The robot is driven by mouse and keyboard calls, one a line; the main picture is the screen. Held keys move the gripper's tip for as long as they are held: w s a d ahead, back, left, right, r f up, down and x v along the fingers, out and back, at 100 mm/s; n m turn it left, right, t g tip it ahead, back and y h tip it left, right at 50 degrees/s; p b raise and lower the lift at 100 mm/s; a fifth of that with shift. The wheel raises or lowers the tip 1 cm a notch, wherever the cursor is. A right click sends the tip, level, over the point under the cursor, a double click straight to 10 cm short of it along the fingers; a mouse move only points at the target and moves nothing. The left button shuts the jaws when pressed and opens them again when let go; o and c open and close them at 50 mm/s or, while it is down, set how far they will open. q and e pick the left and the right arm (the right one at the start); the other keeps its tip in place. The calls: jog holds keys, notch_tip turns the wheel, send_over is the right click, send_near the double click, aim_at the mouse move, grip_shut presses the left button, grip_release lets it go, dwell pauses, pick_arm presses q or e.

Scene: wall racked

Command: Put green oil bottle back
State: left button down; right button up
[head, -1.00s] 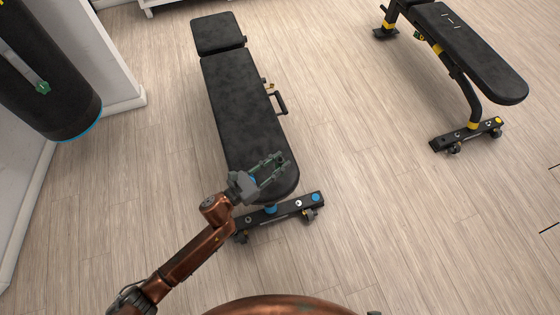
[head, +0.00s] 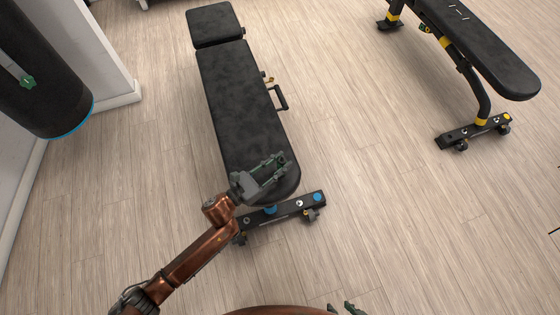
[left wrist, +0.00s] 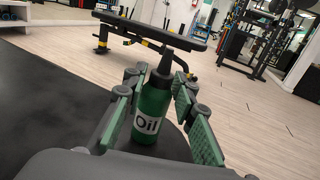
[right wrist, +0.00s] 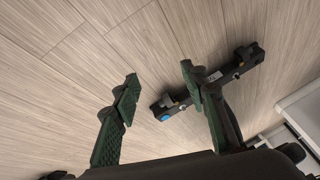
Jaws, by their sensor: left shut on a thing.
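The green oil bottle (left wrist: 151,112) has a dark nozzle cap and a white "Oil" label, and it stands between the fingers of my left gripper in the left wrist view. My left gripper (head: 280,165) is shut on it, over the near end of the black bench in the head view. The bottle is hard to make out there. My right gripper (right wrist: 158,78) is open and empty in the right wrist view, pointed toward the floor and a bench foot. Only its tips (head: 345,309) show at the bottom edge of the head view.
A black padded bench (head: 243,100) stands ahead with its wheeled foot bar (head: 285,209) toward me. A second bench (head: 490,50) is at the upper right. A black punching bag (head: 35,75) hangs at the left by a wall. The floor between the benches is clear.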

pick_arm(q)
jog(key=shift+f, duration=0.1)
jog(key=c, duration=1.6)
grip_release()
jog(key=shift+f, duration=0.1)
